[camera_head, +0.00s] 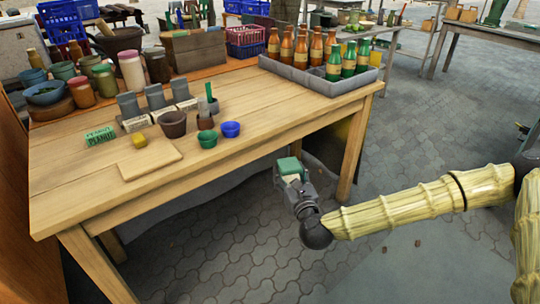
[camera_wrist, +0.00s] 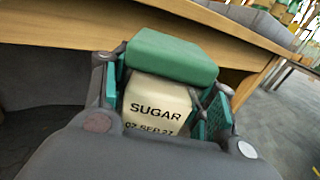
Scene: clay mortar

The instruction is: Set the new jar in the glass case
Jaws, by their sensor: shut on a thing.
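The jar (camera_wrist: 156,100) is cream with a green lid and lettering reading "SUGAR" and a date, partly cut off by my gripper body. My gripper (camera_head: 293,178) is shut on it, with green finger pads on both sides of the jar in the wrist view. In the head view the jar's green lid (camera_head: 289,165) faces up, and the jar hangs in the air beside the near right edge of the wooden table (camera_head: 250,138), below the level of the top. I cannot make out a glass case in either view.
Paved floor (camera_head: 420,150) lies open at right.

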